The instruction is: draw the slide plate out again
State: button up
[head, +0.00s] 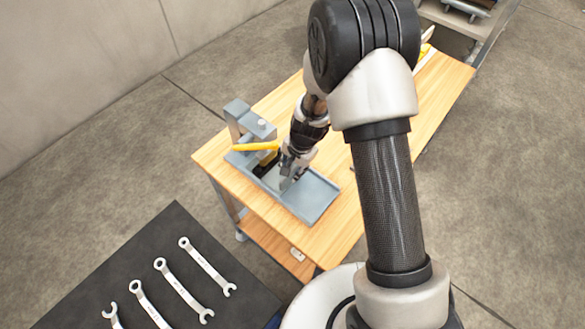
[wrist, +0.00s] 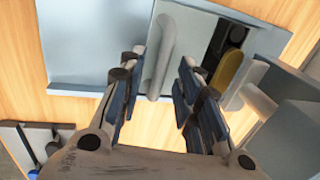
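The grey fixture (head: 258,128) stands on the wooden bench, with a long flat grey bed (head: 314,196) reaching toward the bench's near right side. In the wrist view the slide plate (wrist: 196,38) lies on the bed (wrist: 90,45), its raised bar handle (wrist: 166,50) standing up from it. My gripper (head: 288,178) is low over the bed, partly hiding the plate in the head view. In the wrist view my gripper (wrist: 160,72) is open, one finger on each side of the handle. Gaps show between fingers and handle; contact deeper down cannot be told.
A yellow lever (head: 256,147) sticks out from the fixture close to my gripper; a yellow part also shows in the wrist view (wrist: 230,70), beside a dark opening. Several wrenches (head: 180,290) lie on a black surface (head: 80,285) at lower left. Bench wood right of the bed is clear.

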jog(key=shift+c, duration=0.2)
grip_shut()
dwell(0.6)
